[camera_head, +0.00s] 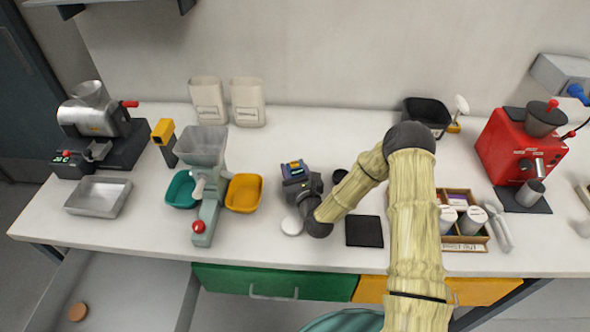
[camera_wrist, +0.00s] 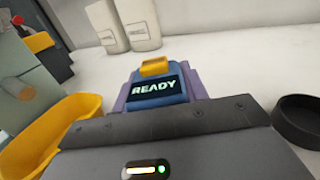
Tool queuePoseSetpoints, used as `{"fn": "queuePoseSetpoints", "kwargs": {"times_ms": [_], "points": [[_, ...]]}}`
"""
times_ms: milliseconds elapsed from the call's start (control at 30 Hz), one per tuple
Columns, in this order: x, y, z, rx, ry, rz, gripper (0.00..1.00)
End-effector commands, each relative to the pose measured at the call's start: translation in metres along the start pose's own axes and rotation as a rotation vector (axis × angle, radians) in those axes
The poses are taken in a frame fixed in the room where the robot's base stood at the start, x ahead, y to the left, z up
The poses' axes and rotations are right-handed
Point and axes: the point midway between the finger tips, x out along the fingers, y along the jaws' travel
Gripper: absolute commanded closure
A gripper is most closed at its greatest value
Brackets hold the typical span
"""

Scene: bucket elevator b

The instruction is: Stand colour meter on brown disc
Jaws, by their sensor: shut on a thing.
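The colour meter appears to be the blue device (camera_head: 293,168) with a yellow top and a dark screen, upright over the middle of the counter. In the wrist view its screen (camera_wrist: 153,88) reads READY. My gripper (camera_head: 297,180) is shut on this meter; the wrist housing hides its lower part, so I cannot tell whether it touches the counter. The brown disc (camera_head: 77,312) lies flat at the lower left, on a pale surface below the counter's front edge, well away from my gripper. Nothing stands on it.
A grey-green grinder (camera_head: 204,150) with a teal bowl (camera_head: 181,190) and yellow bowl (camera_head: 245,193) stands left of my gripper. A small dark dish (camera_head: 340,175) and a black mat (camera_head: 364,231) are to its right. The counter's front edge (camera_head: 130,252) lies between meter and disc.

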Motion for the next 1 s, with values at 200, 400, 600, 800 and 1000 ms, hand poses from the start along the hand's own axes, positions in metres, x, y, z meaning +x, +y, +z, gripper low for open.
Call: {"fn": "queuePoseSetpoints", "kwargs": {"times_ms": [200, 400, 600, 800, 1000], "points": [[0.0002, -0.0019, -0.0067, -0.001, -0.004, -0.003, 0.97], [0.0000, -0.0025, -0.0096, 0.000, -0.003, -0.004, 0.97], [-0.0002, -0.0017, -0.0098, 0.000, -0.001, -0.002, 0.35], [-0.0001, -0.0010, -0.0096, 0.000, -0.001, -0.001, 0.35], [-0.0047, -0.0013, -0.0086, 0.000, 0.000, -0.002, 0.35]]}}
